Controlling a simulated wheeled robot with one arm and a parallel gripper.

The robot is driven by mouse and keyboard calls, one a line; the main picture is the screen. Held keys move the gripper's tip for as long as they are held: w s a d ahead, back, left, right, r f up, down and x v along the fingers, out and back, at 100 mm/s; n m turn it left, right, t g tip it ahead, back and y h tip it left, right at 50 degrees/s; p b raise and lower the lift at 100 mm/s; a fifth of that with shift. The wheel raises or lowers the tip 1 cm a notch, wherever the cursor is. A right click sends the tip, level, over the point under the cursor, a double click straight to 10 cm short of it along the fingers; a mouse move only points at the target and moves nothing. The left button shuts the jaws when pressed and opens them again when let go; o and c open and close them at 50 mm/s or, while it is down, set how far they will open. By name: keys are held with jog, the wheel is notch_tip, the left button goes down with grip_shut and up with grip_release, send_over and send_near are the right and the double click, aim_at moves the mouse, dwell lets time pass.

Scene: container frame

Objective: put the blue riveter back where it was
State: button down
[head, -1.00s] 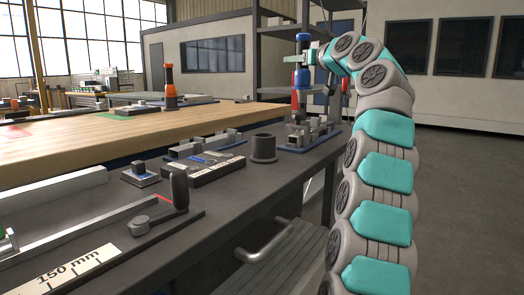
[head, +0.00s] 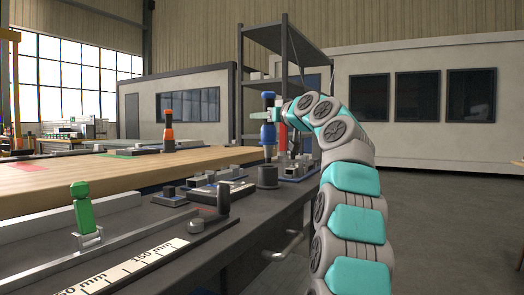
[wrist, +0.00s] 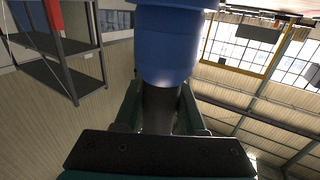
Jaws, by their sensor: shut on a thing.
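The blue riveter (head: 268,133) hangs upright in my gripper (head: 270,115). Its narrow dark lower end points down at the dark round holder (head: 267,178) on the bench; I cannot tell whether the tip is inside it or just above it. In the wrist view the riveter's blue body (wrist: 165,50) fills the top middle, with a dark grey section between the jaws of my gripper (wrist: 158,108). The jaws are shut on the riveter.
A red upright tool (head: 283,137) on a blue-based fixture (head: 298,172) stands close to the right of the riveter. Small blocks (head: 215,187) and a green lever clamp (head: 83,210) are on the near bench. An orange-topped tool (head: 168,132) stands on the wooden top.

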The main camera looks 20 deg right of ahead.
aim_at(262, 137)
jog(key=shift+f+b, duration=0.3)
jog(key=shift+f, duration=0.7)
jog(key=shift+f+b, duration=0.75)
jog(key=shift+f, duration=1.05)
jog(key=shift+f+b, duration=0.35)
jog(key=shift+b, duration=0.1)
jog(key=shift+f, duration=0.2)
jog(key=c, duration=0.5)
grip_release()
jog(key=shift+r, duration=0.15)
